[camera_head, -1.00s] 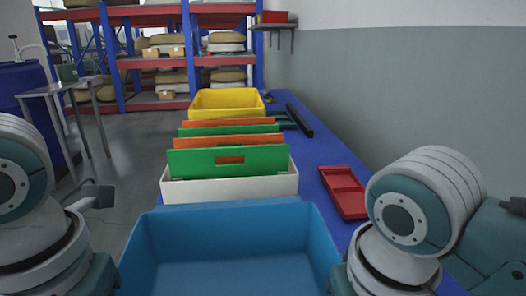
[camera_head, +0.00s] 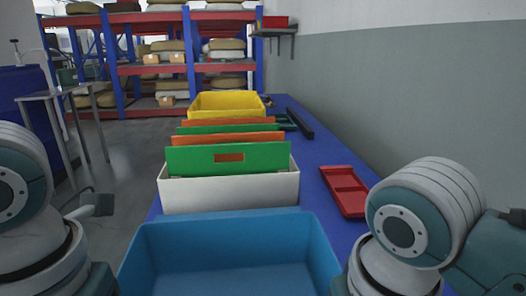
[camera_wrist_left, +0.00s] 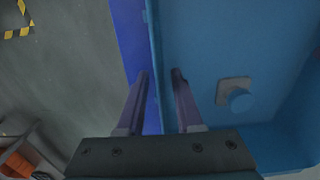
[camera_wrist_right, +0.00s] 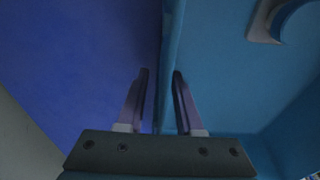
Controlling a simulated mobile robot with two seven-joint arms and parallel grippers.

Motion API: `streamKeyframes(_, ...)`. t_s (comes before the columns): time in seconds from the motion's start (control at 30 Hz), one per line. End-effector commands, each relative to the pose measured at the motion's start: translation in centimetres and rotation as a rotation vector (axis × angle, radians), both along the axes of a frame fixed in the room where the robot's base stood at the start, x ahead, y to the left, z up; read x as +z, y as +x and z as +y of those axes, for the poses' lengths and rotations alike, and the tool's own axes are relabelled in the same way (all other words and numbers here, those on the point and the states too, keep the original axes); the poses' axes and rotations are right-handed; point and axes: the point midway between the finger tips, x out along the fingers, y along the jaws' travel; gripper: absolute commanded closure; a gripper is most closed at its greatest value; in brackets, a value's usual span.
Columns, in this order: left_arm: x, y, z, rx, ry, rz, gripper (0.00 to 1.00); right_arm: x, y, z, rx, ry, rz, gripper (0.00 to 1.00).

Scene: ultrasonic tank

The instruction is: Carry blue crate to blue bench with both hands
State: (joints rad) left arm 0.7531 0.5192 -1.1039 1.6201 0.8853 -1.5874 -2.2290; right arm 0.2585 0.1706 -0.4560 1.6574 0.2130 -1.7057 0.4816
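The blue crate (camera_head: 235,238) is at the bottom middle of the head view, between my two arms, over the blue bench (camera_head: 318,150). In the left wrist view my left gripper (camera_wrist_left: 160,76) has its fingers on both sides of the crate's left wall, close against it. In the right wrist view my right gripper (camera_wrist_right: 160,76) has the crate's other side wall between its fingers. Both grippers are hidden in the head view. The crate's underside is hidden, so I cannot tell whether it touches the bench.
A white bin (camera_head: 230,192) with green and orange dividers stands just beyond the crate. A yellow crate (camera_head: 227,104) is behind it. A red tray (camera_head: 345,190) lies to the right, near the wall. A metal stand (camera_head: 50,95) and open floor are on the left.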

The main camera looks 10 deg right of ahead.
Motion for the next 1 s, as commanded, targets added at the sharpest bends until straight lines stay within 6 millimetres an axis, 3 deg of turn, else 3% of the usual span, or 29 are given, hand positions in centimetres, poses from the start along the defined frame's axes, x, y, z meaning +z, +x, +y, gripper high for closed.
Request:
streamKeyframes(0.17,2.6,0.2,0.0,-0.001,-0.001,-0.006,0.65,0.0,0.0,0.0,0.0,0.001,0.0,0.65)
streamKeyframes(0.4,8.1,0.2,0.0,0.0,0.0,-0.006,0.65,0.0,0.0,0.0,0.0,0.001,0.0,0.65)
streamKeyframes(0.6,11.0,0.1,0.0,0.001,0.001,-0.004,0.65,0.0,0.0,0.0,0.0,0.001,0.0,0.65)
streamKeyframes(0.83,11.8,0.0,0.0,0.0,0.002,-0.001,0.65,1.5,-0.1,0.1,0.0,0.002,-0.004,0.65)
streamKeyframes(1.0,11.8,0.0,0.0,0.001,0.001,0.0,0.65,5.3,-0.5,0.1,0.002,0.004,-0.009,0.65)
